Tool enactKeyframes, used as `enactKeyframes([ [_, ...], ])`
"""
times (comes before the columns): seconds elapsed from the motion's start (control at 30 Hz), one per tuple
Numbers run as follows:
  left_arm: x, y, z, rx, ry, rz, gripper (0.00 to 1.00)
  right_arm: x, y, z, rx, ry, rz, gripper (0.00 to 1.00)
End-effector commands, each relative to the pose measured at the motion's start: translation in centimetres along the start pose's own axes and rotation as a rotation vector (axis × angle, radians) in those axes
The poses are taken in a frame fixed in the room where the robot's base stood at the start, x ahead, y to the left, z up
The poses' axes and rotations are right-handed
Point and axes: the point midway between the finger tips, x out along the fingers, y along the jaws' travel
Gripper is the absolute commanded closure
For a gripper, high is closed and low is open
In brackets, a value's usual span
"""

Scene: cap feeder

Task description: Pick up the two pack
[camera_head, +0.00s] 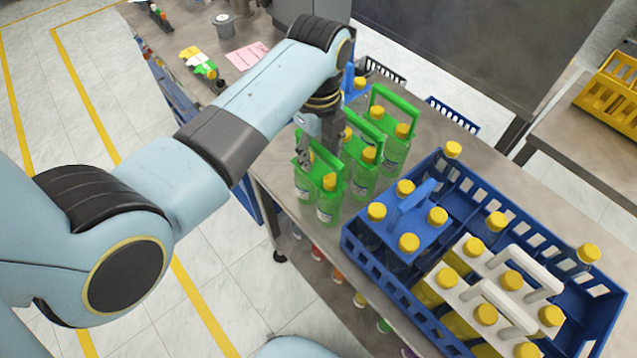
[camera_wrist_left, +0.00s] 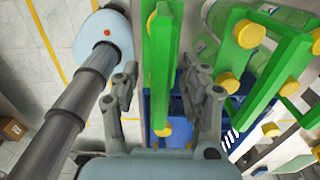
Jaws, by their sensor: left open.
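Several green two packs stand in a row on the table, each a green handled carrier with yellow-capped bottles. The nearest two pack (camera_head: 329,207) is under my left gripper (camera_head: 318,148), which partly hides its handle. Another two pack (camera_head: 362,172) stands just behind it, and a further one (camera_head: 395,148) is behind that. In the left wrist view, my left gripper (camera_wrist_left: 160,82) is open, one finger on each side of a green handle (camera_wrist_left: 160,55). I cannot tell whether the fingers touch it. My right gripper is not in view.
A blue crate (camera_head: 412,309) to the right holds a blue carrier (camera_head: 412,216) and white carriers (camera_head: 500,262) of yellow-capped bottles. A yellow crate (camera_head: 610,97) sits on another table at the far right. A pink sheet (camera_head: 247,56) lies on the table at the back.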

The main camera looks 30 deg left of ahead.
Motion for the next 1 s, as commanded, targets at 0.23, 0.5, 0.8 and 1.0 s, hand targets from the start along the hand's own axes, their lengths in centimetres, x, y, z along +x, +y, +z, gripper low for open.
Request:
enactKeyframes([
  [0.23,0.27,-0.01,0.01,0.000,0.000,0.000,0.56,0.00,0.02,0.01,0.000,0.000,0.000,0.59],
  [0.5,0.26,0.00,0.01,0.000,0.000,0.000,0.65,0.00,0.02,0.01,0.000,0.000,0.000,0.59],
  [0.8,0.26,0.00,0.01,0.000,0.000,0.000,1.00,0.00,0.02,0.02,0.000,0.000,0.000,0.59],
  [1.0,0.24,-0.01,0.01,0.000,0.000,0.000,1.00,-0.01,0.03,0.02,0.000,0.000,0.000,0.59],
])
